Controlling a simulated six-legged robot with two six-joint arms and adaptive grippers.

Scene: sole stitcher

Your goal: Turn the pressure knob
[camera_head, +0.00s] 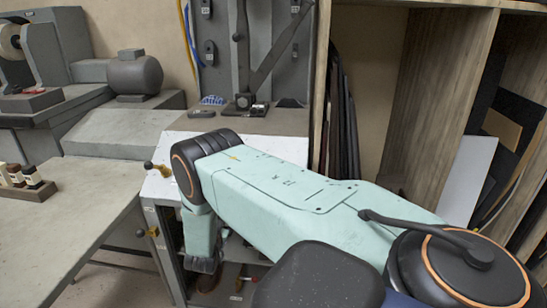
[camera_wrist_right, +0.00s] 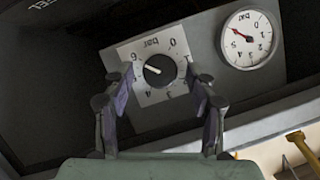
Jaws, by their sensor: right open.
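The pressure knob (camera_wrist_right: 160,71) is round and black, on a pale square dial plate (camera_wrist_right: 150,97) marked "bar" with numbers around it. Its white pointer mark is toward the left and slightly up in the right wrist view. My right gripper (camera_wrist_right: 160,80) is open, with one finger on each side of the knob. I cannot tell whether the fingers touch it. In the head view my pale green right arm reaches down beside the white-topped cabinet; the knob does not show there. My left gripper is not in view.
A round gauge (camera_wrist_right: 249,38) with a red needle sits right of the knob on the same grey panel (camera_wrist_right: 210,65). A yellow fitting (camera_wrist_right: 304,147) is at the lower right. In the head view, a grey workbench (camera_head: 70,215) is at left and a wooden shelf (camera_head: 425,90) at right.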

